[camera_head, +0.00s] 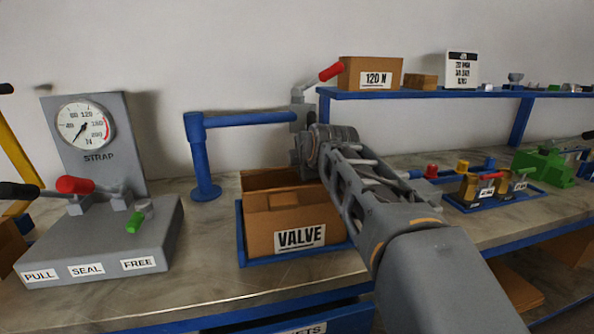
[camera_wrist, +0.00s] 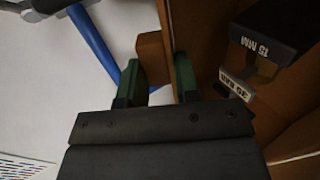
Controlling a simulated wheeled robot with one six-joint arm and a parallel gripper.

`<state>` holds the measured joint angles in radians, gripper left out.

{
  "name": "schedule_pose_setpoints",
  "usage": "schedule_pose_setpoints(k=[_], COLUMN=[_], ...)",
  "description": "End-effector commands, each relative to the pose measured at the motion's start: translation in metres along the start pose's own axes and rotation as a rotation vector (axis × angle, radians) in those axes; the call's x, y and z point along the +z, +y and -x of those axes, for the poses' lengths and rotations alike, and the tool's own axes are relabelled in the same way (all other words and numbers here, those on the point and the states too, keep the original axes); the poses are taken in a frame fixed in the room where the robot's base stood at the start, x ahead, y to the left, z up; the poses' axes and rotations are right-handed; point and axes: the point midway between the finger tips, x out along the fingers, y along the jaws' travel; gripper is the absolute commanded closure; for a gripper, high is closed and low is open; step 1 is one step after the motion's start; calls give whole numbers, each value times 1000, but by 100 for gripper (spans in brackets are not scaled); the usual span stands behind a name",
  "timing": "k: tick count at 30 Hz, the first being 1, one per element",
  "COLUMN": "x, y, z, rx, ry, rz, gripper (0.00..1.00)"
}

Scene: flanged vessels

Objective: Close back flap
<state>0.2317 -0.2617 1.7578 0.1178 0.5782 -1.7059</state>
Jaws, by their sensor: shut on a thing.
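The brown box (camera_head: 262,232) with a VALVE label sits in a blue tray (camera_head: 241,238) on the bench. A small brown tab shows on its front. Its brown back panel (camera_head: 262,179) shows behind the front, partly hidden by my arm. In the wrist view my gripper (camera_wrist: 157,68) has its green fingers on either side of a small brown tab (camera_wrist: 150,48) beside the brown back flap (camera_wrist: 180,22). Inside the box, a dark part marked 15 MM (camera_wrist: 270,30) and a white 35 BAR tag (camera_wrist: 236,86) show. In the head view the fingers are hidden behind my wrist.
A blue post with a boom (camera_head: 204,155) stands behind left, its grey clamp and red lever (camera_head: 330,72) close to my wrist. A STRAP gauge stand (camera_head: 95,240) is at left. A shelf (camera_head: 435,95) runs behind; a parts tray (camera_head: 500,203) lies right.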

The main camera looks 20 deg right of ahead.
Motion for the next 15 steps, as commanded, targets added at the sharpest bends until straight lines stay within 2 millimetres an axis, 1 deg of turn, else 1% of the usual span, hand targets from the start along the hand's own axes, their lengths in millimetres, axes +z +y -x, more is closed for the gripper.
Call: schedule_pose_setpoints(k=[1,15], x=[0,3], y=[-7,-11], z=[-3,-5], rx=[-13,-28], ry=[0,-4], rz=[-2,-5], gripper=[100,100])
